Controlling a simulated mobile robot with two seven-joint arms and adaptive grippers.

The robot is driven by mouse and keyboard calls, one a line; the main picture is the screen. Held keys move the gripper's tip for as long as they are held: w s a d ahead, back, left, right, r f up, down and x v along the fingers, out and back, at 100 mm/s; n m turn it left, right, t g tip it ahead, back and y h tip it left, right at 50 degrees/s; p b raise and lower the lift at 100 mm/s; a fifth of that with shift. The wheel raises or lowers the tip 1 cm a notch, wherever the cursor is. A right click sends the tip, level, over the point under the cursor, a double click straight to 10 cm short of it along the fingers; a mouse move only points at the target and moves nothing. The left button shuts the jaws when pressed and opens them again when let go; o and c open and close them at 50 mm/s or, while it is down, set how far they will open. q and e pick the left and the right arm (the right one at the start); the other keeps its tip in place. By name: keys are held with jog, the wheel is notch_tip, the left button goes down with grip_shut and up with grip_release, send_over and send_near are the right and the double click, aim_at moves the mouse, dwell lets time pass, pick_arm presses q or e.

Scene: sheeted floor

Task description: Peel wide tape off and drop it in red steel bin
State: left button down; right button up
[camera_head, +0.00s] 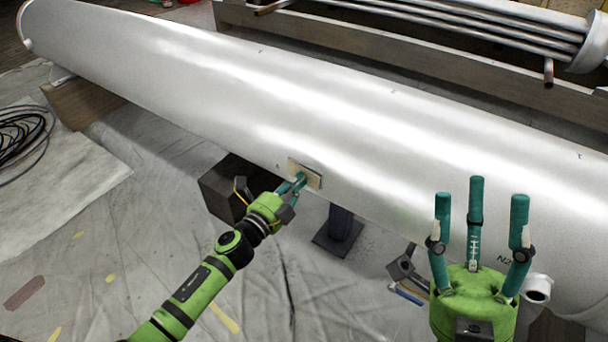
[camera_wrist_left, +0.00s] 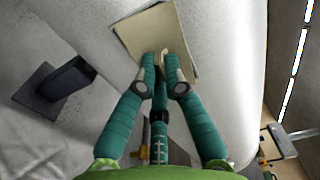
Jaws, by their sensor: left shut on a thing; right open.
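A beige square of wide tape (camera_head: 302,173) lies on the lower side of a long white cylinder (camera_head: 330,110). In the left wrist view the tape (camera_wrist_left: 180,32) lies against the white surface, with a darker edge beside it. My left gripper (camera_head: 298,183) is at the tape's lower edge, its teal fingers closed together on it; the left wrist view shows the fingertips (camera_wrist_left: 161,58) meeting there. My right gripper (camera_head: 480,205) is open and empty, fingers spread upward, in front of the cylinder at the right. I cannot make out the red steel bin for certain.
A dark box (camera_head: 228,188) stands under the cylinder by my left gripper. A dark stand (camera_head: 340,232) is on the sheeted floor. A wooden block (camera_head: 82,103) supports the cylinder's far left. Black cable (camera_head: 22,138) lies at left. A small red item (camera_head: 188,2) shows at the top edge.

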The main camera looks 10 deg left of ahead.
pick_arm(q)
jog(key=shift+p+v, duration=0.35)
jog(key=shift+v, duration=1.85)
jog(key=shift+s+a, duration=0.1)
jog(key=shift+s, duration=0.05)
jog(key=shift+v, duration=1.95)
jog(key=shift+r, duration=0.1)
